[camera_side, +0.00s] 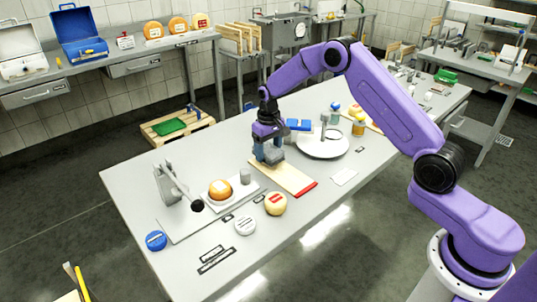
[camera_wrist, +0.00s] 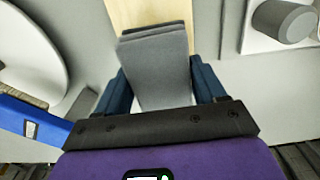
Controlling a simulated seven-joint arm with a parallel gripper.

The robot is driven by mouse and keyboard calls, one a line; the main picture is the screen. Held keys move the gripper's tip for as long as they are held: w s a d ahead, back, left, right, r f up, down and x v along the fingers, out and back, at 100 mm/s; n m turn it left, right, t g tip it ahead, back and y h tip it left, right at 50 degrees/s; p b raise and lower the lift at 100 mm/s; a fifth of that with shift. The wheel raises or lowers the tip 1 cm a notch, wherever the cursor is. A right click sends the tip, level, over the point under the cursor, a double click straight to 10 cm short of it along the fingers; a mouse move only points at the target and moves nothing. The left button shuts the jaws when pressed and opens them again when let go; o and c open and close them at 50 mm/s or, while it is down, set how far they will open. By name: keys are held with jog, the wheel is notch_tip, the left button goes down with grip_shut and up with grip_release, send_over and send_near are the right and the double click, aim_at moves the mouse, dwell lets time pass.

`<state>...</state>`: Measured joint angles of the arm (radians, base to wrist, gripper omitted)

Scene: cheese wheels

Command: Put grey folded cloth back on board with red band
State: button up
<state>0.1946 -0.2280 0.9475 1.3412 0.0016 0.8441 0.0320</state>
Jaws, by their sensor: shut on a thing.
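The grey folded cloth (camera_side: 274,156) is between the fingers of my gripper (camera_side: 267,151), at the far-left end of the wooden board (camera_side: 286,177). The board has a red band (camera_side: 306,189) at its near-right end. In the wrist view the cloth (camera_wrist: 156,70) fills the space between the blue fingers of my gripper (camera_wrist: 160,82), with the pale board (camera_wrist: 150,12) beyond and under it. I cannot tell whether the cloth touches the board. The red band is not visible in the wrist view.
A white round dish (camera_side: 323,145) stands right of my gripper, with a blue object (camera_side: 298,125) behind. A scale (camera_side: 222,194) with an orange cheese wheel (camera_side: 220,189) is to the left. A white card (camera_side: 344,177) lies right of the board.

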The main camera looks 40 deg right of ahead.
aim_at(269, 149)
jog(key=shift+f, duration=0.95)
jog(key=shift+f, duration=0.15)
jog(key=o, duration=0.9)
jog(key=shift+o, duration=0.2)
notch_tip(269, 149, up, 12)
jog(key=shift+r, duration=0.1)
jog(key=shift+s+a+r, duration=0.1)
jog(key=shift+s+r, duration=0.05)
